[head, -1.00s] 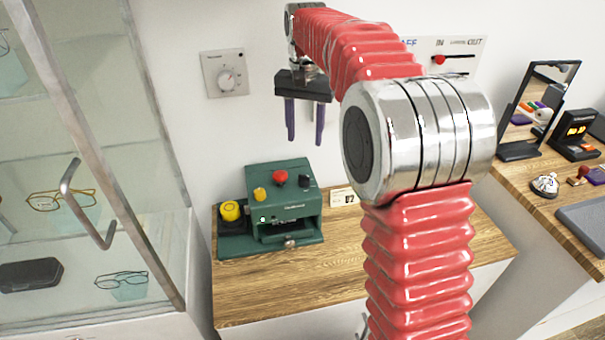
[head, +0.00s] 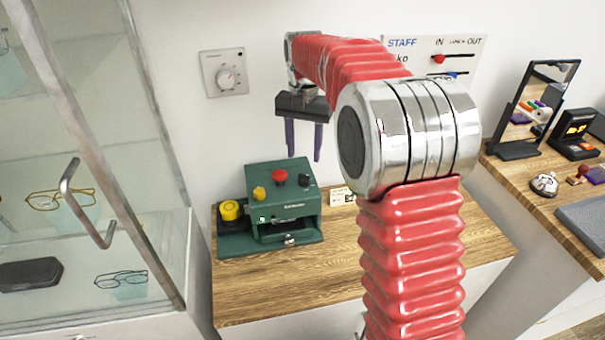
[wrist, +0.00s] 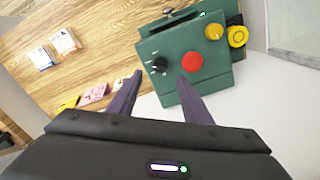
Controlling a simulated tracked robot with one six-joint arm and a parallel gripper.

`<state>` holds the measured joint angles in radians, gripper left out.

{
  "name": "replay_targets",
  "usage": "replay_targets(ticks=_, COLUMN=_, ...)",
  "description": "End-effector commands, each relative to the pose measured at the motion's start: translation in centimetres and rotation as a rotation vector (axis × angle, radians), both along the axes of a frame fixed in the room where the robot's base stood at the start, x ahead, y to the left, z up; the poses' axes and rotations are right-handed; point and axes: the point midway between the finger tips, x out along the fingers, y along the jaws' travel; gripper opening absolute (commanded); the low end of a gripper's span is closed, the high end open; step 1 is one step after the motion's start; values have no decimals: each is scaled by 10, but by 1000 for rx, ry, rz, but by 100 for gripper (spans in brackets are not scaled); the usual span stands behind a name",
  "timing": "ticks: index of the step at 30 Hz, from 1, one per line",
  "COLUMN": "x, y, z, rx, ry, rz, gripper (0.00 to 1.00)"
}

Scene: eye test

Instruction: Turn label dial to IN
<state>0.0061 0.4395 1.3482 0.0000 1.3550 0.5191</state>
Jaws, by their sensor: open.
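A green machine (head: 264,236) stands on the wooden counter. On its top are a black dial (head: 305,180), a red button (head: 279,175) and a yellow knob (head: 259,193). In the wrist view the black dial (wrist: 160,65) has pale marks beside it, too small to read, so I cannot tell its setting. My gripper (head: 303,157) is open and empty, above and behind the machine in the head view. In the wrist view its dark purple fingers (wrist: 160,76) point towards the dial, one on either side of it in the picture, without visible contact.
A wall plate with a round dial (head: 226,78) hangs at left. A STAFF board (head: 463,62) with IN, LUNCH and OUT sliders is partly behind my arm. A yellow round button (head: 229,210) sits beside the machine. A glass cabinet (head: 150,130) stands left. The front counter (head: 290,295) is clear.

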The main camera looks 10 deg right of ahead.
Motion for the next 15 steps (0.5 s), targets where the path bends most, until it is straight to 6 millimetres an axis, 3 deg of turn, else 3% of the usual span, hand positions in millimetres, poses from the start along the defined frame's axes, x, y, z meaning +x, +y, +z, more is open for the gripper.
replay_targets(ticks=15, x=0, y=0, z=-75, rx=0, ry=0, rz=0, gripper=45)
